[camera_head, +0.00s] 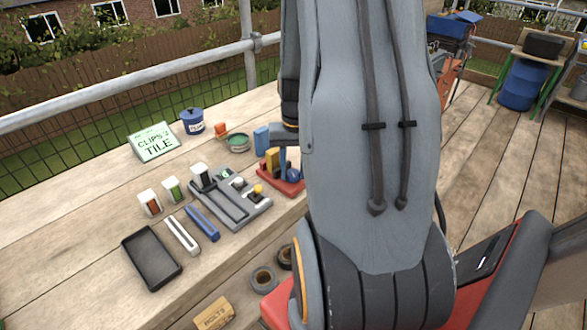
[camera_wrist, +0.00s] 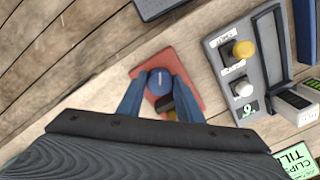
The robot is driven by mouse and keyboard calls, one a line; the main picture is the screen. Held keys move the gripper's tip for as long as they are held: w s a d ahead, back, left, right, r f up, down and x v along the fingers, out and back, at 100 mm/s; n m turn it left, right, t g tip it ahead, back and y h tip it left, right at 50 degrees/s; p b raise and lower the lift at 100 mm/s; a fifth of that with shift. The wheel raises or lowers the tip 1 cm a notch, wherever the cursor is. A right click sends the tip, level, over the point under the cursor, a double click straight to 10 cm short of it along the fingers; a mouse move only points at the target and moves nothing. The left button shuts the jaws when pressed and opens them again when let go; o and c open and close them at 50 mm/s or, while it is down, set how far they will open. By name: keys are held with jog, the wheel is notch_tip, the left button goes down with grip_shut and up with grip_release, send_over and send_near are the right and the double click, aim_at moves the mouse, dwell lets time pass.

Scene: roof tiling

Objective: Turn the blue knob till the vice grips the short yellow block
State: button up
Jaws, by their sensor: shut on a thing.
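The vice is on a red base (camera_wrist: 194,72), also in the head view (camera_head: 287,187), at the bench's near edge. Its round blue knob (camera_wrist: 160,77) has a white line on top; it also shows in the head view (camera_head: 294,176). My gripper (camera_wrist: 160,82) is shut on the blue knob, one blue finger on each side. A yellow block (camera_head: 272,159) stands at the vice beside dark parts in the head view. In the wrist view, dark vice parts (camera_wrist: 165,103) lie behind the knob and my gripper hides much there. I cannot tell whether the jaws touch the block.
A black tray (camera_head: 151,258), a green tin (camera_head: 238,142), a blue pot (camera_head: 192,121) and a clips sign (camera_head: 153,142) also stand on the bench. My arm hides the middle.

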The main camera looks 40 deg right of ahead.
aim_at(294, 173)
jog(key=shift+w, duration=0.1)
jog(key=o, duration=1)
jog(key=shift+o, duration=0.2)
jog(key=shift+d+r+b, duration=0.15)
jog(key=shift+r+b, duration=0.45)
jog(key=shift+r, duration=3.35)
